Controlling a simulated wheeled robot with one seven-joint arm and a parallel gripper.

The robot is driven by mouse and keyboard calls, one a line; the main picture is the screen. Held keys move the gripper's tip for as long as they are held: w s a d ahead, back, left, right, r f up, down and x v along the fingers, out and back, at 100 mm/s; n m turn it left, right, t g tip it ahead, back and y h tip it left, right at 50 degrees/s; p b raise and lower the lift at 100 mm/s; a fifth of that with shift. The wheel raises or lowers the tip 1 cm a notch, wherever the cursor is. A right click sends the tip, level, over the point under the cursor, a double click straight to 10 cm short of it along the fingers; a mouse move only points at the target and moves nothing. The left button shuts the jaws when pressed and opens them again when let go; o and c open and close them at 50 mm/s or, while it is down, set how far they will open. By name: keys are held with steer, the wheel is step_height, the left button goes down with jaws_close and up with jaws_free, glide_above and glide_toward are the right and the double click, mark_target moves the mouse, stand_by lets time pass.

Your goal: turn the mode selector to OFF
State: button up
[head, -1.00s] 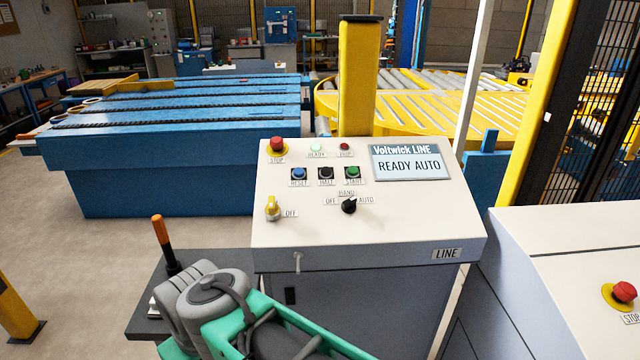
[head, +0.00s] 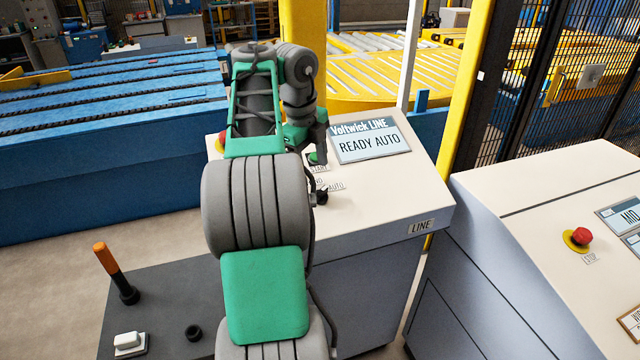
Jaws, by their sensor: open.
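The mode selector (head: 321,197) is a small black knob on the sloped face of the LINE console (head: 390,185). Its AUTO label shows beside it, and my arm covers the OFF side. The console display (head: 370,142) reads READY AUTO. My gripper (head: 313,178) hangs down over the panel close to the selector, partly hidden behind my own arm. It appears to hold nothing. I cannot tell whether its fingers touch the knob.
My arm hides most of the console's left buttons; a bit of the red stop button (head: 221,142) shows. A second console (head: 540,200) with a red stop button (head: 582,236) stands at right. An orange-handled lever (head: 106,258) stands at lower left.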

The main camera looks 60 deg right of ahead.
mark_target(320, 190)
steer(key=shift+m, duration=0.5)
steer(key=f+b, duration=0.2)
steer(key=d+f+b, duration=0.1)
steer(key=f+b, duration=0.1)
steer(key=f, duration=0.1)
steer(key=s+d+f+b, duration=0.1)
steer(key=f+b, duration=0.1)
steer(key=shift+f, duration=0.35)
steer(key=shift+r, duration=0.1)
steer(key=shift+c, duration=0.2)
jaws_close()
